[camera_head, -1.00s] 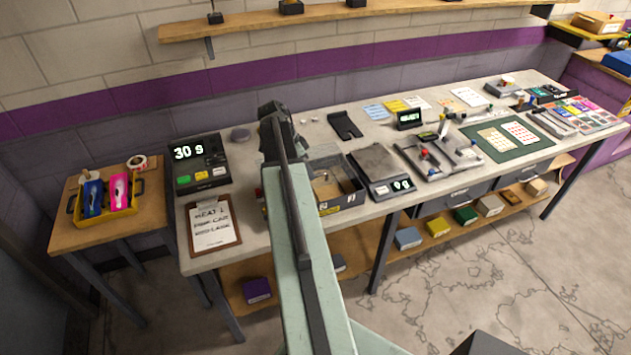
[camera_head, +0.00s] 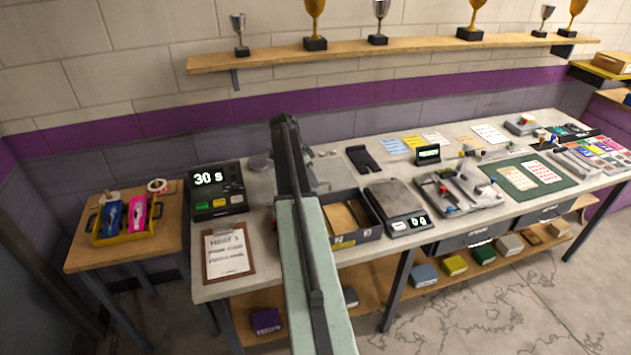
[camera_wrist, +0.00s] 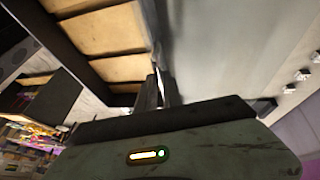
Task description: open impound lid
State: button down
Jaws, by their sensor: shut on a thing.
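The impound box (camera_head: 369,234) is a dark open tray with tan compartments, on the bench right of my arm in the head view. Its tan inside also fills the upper left of the wrist view, beside its dark wall (camera_wrist: 72,50). The lid is a clear, greyish panel (camera_wrist: 235,55) at the right in the wrist view. It stands raised at the box's back in the head view (camera_head: 328,172), partly behind my arm. My gripper (camera_wrist: 160,88) is shut on the lid's edge. My arm hides the gripper in the head view.
A timer reading 30 s (camera_head: 216,190) and a clipboard (camera_head: 228,252) stand left of my arm. A scale (camera_head: 398,208) sits close on the box's right, with a fixture plate (camera_head: 455,190) beyond. A shelf of trophies (camera_head: 400,45) runs above the bench.

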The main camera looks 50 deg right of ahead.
jog(key=c, duration=1.5)
grip_release()
jog(key=p+v, duration=0.7)
jog(key=v, duration=0.1)
jog(key=shift+f, duration=0.1)
